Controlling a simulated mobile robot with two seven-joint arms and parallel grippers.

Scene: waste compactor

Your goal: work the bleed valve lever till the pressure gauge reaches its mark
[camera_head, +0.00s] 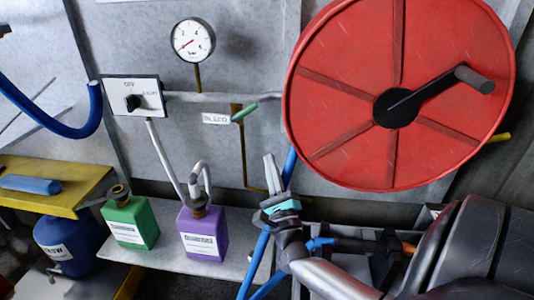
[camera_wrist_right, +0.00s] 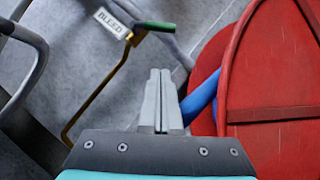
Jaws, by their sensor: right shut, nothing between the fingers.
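The bleed valve lever (camera_head: 245,112) has a green handle and sits beside a white BLEED label (camera_head: 216,118) on the wall, left of the red wheel. The lever also shows in the right wrist view (camera_wrist_right: 154,27), on a brass pipe. The round pressure gauge (camera_head: 193,40) is above and left of it, with a red needle pointing to the lower left; its scale is too small to read. My right gripper (camera_head: 270,160) is shut and empty, below and right of the lever and apart from it. Its closed fingers show in the right wrist view (camera_wrist_right: 161,75). My left gripper is out of view.
A large red wheel with a crank (camera_head: 400,95) fills the right side, close to the gripper. A switch plate (camera_head: 133,96) is on the wall at left. A green bottle (camera_head: 130,223) and a purple bottle (camera_head: 203,233) stand on the shelf below. Blue hoses run behind the gripper.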

